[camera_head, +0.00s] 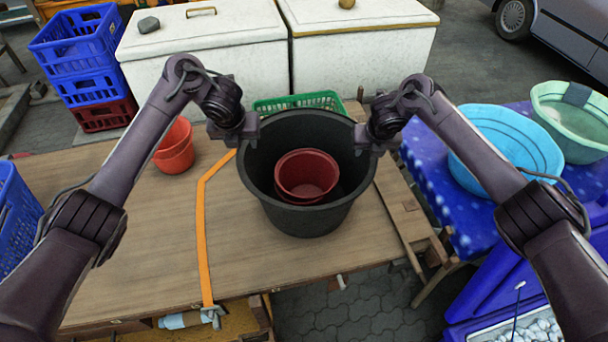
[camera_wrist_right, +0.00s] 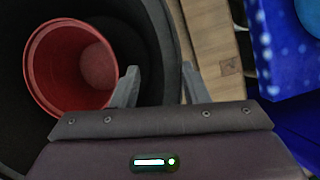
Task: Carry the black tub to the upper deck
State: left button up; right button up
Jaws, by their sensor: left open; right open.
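The large black tub (camera_head: 288,214) is upright over the right part of the wooden table top (camera_head: 120,255); a small lift cannot be ruled out. A dark red pot (camera_head: 307,176) is inside it, also seen in the right wrist view (camera_wrist_right: 70,65). My left gripper (camera_head: 250,128) is open at the tub's left rim; its fingertips are hard to make out. My right gripper (camera_head: 364,140) is open at the right rim. In the right wrist view its fingers (camera_wrist_right: 159,78) stand on either side of the tub's black wall. No surface is clearly marked as the upper deck.
An orange strap (camera_head: 203,230) crosses the table left of the tub. Red pots (camera_head: 174,148) and a green basket (camera_head: 300,101) stand behind. White chests (camera_head: 205,40) are at the back. Basins (camera_head: 505,140) sit on a blue cloth at right. A lower shelf (camera_head: 235,322) shows below.

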jog(key=v, duration=1.1)
jog(key=shift+s+r, duration=0.2)
jog(key=shift+r, duration=0.1)
